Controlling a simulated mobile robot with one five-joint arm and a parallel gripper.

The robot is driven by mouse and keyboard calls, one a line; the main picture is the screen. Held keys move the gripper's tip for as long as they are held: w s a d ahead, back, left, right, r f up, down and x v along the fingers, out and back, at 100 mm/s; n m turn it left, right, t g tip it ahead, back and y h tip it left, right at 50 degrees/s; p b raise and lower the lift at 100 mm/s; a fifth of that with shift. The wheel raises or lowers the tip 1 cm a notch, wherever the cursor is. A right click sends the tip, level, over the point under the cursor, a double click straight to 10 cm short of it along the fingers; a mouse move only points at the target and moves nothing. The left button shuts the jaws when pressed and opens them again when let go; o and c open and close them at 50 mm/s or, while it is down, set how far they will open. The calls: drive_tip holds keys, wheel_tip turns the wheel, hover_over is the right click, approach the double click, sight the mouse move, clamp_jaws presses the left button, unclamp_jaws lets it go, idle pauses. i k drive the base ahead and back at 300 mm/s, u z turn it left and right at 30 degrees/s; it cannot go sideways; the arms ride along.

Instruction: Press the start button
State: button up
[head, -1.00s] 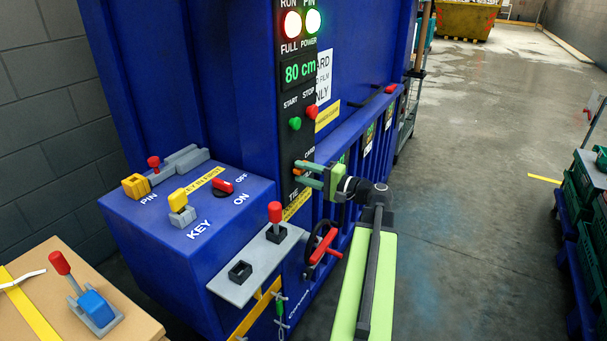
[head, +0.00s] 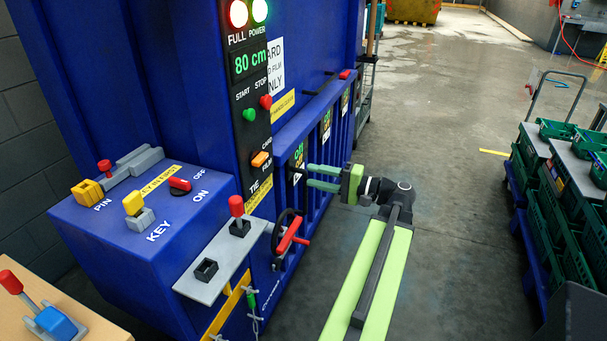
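The green START button (head: 249,115) is on the black control panel (head: 240,90) of the blue machine, left of the red STOP button (head: 266,102). My gripper (head: 310,177) is below and to the right of the START button, apart from it. Its two green fingers point left toward the machine's front, with a gap between them and nothing held. An orange selector switch (head: 261,159) on the panel lies left of the fingertips. The display reads 80 cm, and the red FULL lamp (head: 238,13) and a whitish-green POWER lamp (head: 260,10) are lit.
A blue box with a key switch (head: 137,211) and a grey shelf with a red-knobbed lever (head: 238,222) stick out at lower left. A red-handled wheel (head: 290,235) is below my gripper. Green crates (head: 555,200) stand at right. The floor between is clear.

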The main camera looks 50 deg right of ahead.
sight(248, 115)
drive_tip(key=u, duration=0.05)
drive_tip(key=k, duration=1)
drive_tip(key=z, duration=0.05)
